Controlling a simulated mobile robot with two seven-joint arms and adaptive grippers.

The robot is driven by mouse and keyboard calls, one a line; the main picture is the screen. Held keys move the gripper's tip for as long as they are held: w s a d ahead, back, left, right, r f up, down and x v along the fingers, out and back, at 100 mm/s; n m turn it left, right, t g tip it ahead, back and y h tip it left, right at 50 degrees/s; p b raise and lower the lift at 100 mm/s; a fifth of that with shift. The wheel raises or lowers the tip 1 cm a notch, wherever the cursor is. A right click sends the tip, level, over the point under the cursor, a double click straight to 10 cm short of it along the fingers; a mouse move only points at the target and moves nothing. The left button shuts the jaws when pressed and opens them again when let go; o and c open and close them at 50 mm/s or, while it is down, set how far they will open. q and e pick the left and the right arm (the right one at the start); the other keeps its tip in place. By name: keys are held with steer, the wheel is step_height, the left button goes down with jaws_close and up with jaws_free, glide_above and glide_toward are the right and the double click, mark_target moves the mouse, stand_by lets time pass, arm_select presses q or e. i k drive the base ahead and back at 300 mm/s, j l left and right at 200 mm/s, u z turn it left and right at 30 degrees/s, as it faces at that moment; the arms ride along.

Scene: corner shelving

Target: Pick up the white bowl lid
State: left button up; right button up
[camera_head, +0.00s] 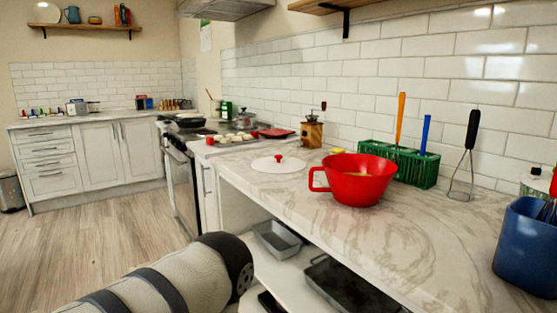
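The white bowl lid (266,165) lies flat on the marble counter, left of the red bowl. It is a thin white disc with a small red knob (279,158) at its centre. The red bowl (356,184) stands upright on the counter with its handle toward the left, and something yellowish shows inside it. An arm of mine (190,277) comes in at the lower left, below the counter's front edge and apart from the lid. Its gripper is not visible. The other gripper does not show either.
A green basket (411,167) holding upright utensils stands behind the bowl. A wooden grinder (312,131) stands behind the lid. Baking pans (284,241) lie on the shelf under the counter (440,255).

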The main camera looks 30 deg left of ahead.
mark_target(278, 165)
steer(key=i+j+z, duration=0.3)
steer(key=j, duration=1.15)
steer(key=i+j+z, duration=0.25)
steer(key=j, duration=1.25)
steer(key=j+z, duration=0.3)
steer(key=j, duration=1.25)
